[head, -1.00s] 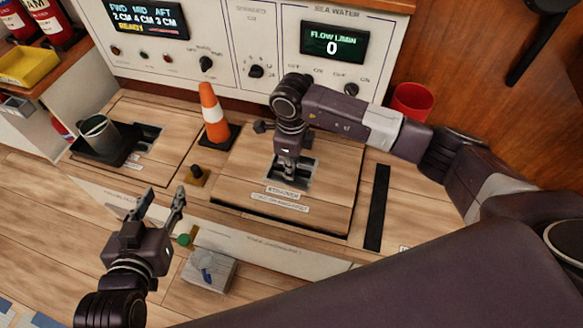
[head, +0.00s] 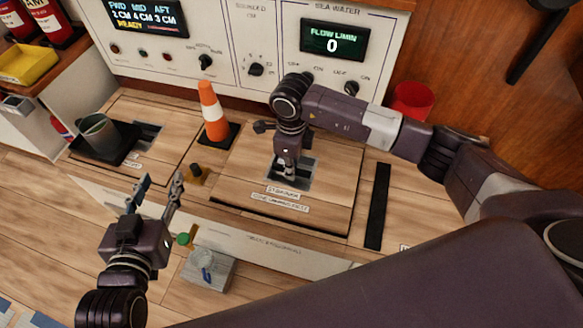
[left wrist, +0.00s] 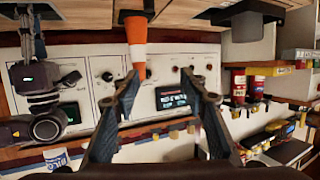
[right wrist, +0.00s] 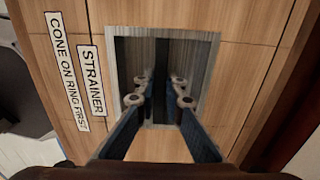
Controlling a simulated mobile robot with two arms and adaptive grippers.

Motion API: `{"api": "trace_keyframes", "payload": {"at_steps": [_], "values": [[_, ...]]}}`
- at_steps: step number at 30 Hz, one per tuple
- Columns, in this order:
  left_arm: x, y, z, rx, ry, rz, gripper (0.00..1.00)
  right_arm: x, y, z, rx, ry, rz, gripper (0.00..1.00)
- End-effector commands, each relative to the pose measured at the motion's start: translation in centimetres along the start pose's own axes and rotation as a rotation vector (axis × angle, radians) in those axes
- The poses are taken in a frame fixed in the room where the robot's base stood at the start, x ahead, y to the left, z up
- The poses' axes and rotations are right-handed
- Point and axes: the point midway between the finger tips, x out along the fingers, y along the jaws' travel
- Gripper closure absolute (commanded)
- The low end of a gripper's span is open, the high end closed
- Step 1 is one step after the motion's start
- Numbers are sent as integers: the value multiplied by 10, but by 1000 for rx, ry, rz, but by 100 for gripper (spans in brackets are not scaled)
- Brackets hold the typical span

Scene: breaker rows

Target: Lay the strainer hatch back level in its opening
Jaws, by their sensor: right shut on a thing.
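The strainer hatch (head: 240,180) is a square wooden panel with STRAINER and cone-on-ring labels. A dark band runs along its front and right edges; I cannot tell whether it is a gap or the hatch standing proud. My right gripper (head: 285,178) reaches down into the hatch's metal recess. In the right wrist view its fingers (right wrist: 160,98) are closed in on the dark bar (right wrist: 162,55) in that recess. An orange and white cone (head: 212,112) stands upright on a black base beside the hatch's back left corner. My left gripper (head: 161,190) is open and empty, left of the hatch.
A second hatch with a dark tray (head: 108,158) and a grey mug (head: 98,132) lies to the left. A brass fitting with a dark knob (head: 196,172) sits near the hatch's left edge. A red cup (head: 411,98) stands behind right. A grey box (head: 208,270) lies in front.

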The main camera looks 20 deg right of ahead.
Motion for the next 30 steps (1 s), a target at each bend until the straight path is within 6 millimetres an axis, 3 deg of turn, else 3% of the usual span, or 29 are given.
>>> {"api": "trace_keyframes", "payload": {"at_steps": [30], "values": [[2,5,-29,-2,130,9,60,5,-1,2,0,-5,-3,100]]}}
